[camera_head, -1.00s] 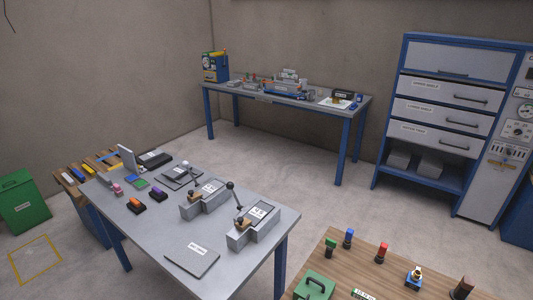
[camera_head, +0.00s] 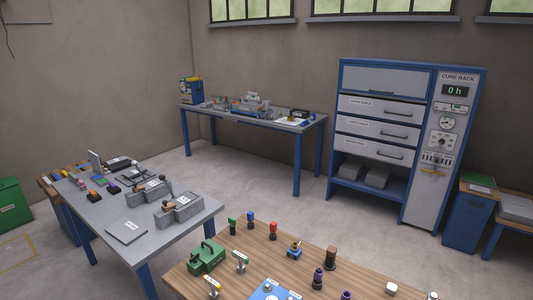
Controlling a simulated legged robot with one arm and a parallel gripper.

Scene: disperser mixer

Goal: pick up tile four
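I cannot make out which thing is tile four; no readable tile number shows. On the grey table (camera_head: 193,222) at the left stand two grey blocks with labelled tops, one farther back (camera_head: 146,192) and one nearer (camera_head: 180,211). A flat grey labelled plate (camera_head: 126,232) lies near the table's front edge. My gripper is not in view.
A wooden table (camera_head: 335,262) in the foreground holds a green case (camera_head: 207,256), small coloured pieces and a blue plate (camera_head: 270,291). A cluttered back bench (camera_head: 222,110) stands by the wall. A blue cabinet (camera_head: 466,219) stands right of the rack. Open floor (camera_head: 265,185) lies between them.

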